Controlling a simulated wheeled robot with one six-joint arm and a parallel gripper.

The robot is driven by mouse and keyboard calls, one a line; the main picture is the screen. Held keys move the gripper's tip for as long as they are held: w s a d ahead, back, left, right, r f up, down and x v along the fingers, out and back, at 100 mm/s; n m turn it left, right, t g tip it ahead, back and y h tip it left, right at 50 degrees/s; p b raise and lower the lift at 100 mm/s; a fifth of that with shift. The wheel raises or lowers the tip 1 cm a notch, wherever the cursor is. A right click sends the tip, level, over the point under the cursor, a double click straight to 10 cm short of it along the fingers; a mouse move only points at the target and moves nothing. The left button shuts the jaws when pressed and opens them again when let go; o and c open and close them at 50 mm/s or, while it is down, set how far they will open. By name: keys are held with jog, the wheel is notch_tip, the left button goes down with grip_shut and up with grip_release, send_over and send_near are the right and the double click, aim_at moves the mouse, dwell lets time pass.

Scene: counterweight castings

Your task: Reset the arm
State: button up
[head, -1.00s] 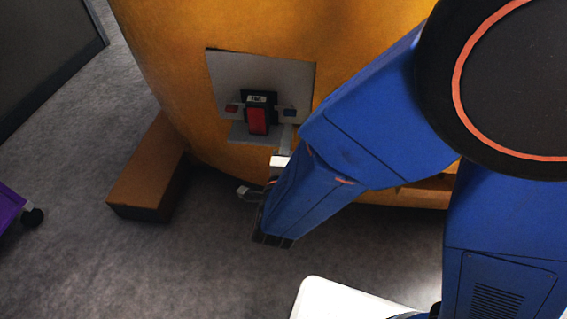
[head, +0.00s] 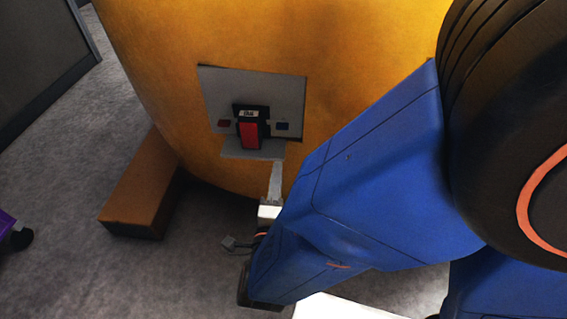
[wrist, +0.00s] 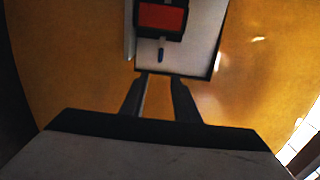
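My gripper (head: 277,165) is below the grey panel on the orange casting, apart from the panel. In the wrist view its two dark fingers (wrist: 158,77) are spread, with only orange surface between them. A red-fronted black block (head: 250,132) stands upright on the small ledge (head: 238,152) of the panel (head: 215,90). It shows at the top of the wrist view (wrist: 162,18), beyond the fingertips and partly cut off. My blue arm covers the right of the head view.
The large orange casting (head: 350,50) fills the back. An orange-brown beam (head: 143,195) lies on the floor at its left. A purple thing with a black wheel (head: 18,239) is at the left edge. A dark partition (head: 40,60) stands upper left. Grey floor between them is clear.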

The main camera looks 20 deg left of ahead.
dwell(0.3)
jog(key=w+d+r+n+g+y, duration=0.1)
jog(key=w+d+r+n+g, duration=0.1)
jog(key=w, duration=0.4)
jog(key=w+d+r+n+g+y, duration=0.1)
jog(key=w+d+n+g, duration=0.15)
jog(key=w, duration=0.35)
jog(key=w+d+r+n+g, duration=0.3)
jog(key=d+r+n, duration=0.15)
jog(key=d, duration=0.55)
jog(key=s+d+n+g+h, duration=0.1)
jog(key=s+d+n+h, duration=0.1)
jog(key=s+d, duration=0.4)
jog(key=s+d+r+n+g+h, duration=0.1)
jog(key=s+d, duration=0.5)
jog(key=d, duration=0.8)
jog(key=s+d+n+g+h, duration=0.3)
jog(key=s+d, duration=0.3)
jog(key=d, duration=0.5)
jog(key=shift+r, duration=0.15)
jog(key=shift+s, duration=0.1)
